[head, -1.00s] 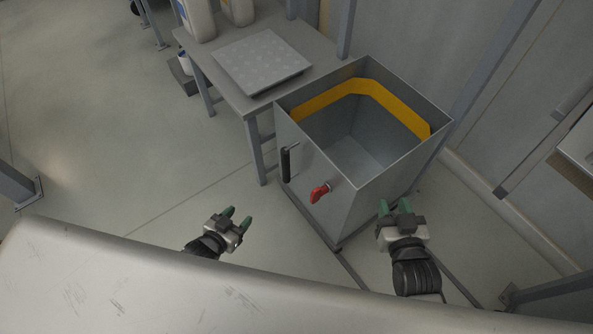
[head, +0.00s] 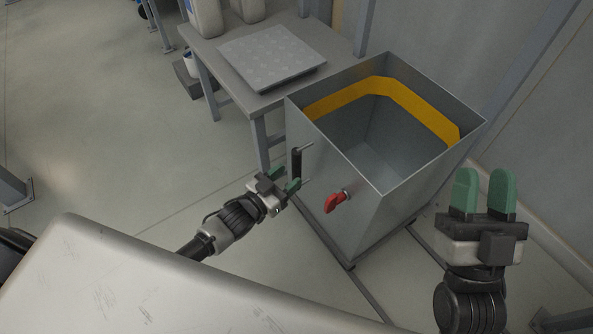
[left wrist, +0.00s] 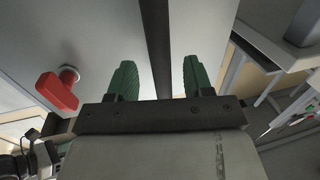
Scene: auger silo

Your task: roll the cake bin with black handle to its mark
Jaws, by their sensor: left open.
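The cake bin (head: 335,205) is an open-topped grey metal box with a yellow band (head: 385,92) inside, and it looks empty. Its black handle (head: 297,163) is an upright bar on the near left wall; it also shows in the left wrist view (left wrist: 156,45). My left gripper (head: 286,182) is open at the handle's lower part. In the left wrist view the bar stands between the two green fingers, which are apart from it. My right gripper (head: 484,194) is to the right of the bin, fingers up and spread apart with nothing between them. No floor mark is clearly visible.
A red knob (head: 335,203) sticks out of the bin's near wall, right of the handle. A grey table (head: 232,92) with a flat plate (head: 272,54) and white containers stands close behind left. The floor at left (head: 90,130) is open.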

